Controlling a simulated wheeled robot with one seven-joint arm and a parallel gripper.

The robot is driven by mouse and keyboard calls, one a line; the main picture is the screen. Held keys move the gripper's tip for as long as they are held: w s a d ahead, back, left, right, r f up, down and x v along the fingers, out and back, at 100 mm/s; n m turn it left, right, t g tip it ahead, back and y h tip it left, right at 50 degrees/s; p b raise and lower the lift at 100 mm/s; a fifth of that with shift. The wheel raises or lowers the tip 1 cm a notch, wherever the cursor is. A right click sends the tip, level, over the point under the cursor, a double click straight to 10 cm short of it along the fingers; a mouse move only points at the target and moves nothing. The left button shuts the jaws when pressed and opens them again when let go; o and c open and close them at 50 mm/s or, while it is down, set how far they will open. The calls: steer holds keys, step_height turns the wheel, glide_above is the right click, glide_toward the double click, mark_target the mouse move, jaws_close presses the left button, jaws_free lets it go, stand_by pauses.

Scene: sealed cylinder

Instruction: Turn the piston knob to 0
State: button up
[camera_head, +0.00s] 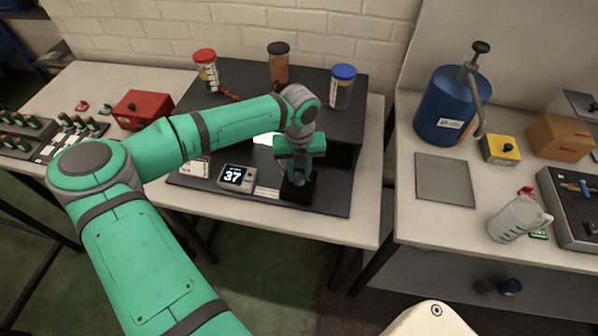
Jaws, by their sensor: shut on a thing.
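My gripper (298,180) points down over a black block (297,195) on the dark board at the front of the middle table. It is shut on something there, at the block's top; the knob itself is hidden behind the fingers. A small grey display (236,178) left of the block reads 37. The dark board (335,200) lies before a raised black stand (225,108).
Jars with red (206,70), black (279,64) and blue (342,86) lids stand on the black stand. A red box (143,109) sits at left. The right table holds a blue canister (447,105), a yellow box (500,150) and a grey jug (517,219).

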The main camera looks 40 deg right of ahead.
mark_target(299, 176)
steer(key=shift+d+r+n, duration=0.1)
steer(key=shift+d+n, duration=0.05)
steer(key=shift+n, duration=0.15)
steer(key=o, duration=1.1)
steer(key=shift+c, duration=0.2)
step_height(299, 176, up, 11)
stand_by(0.3)
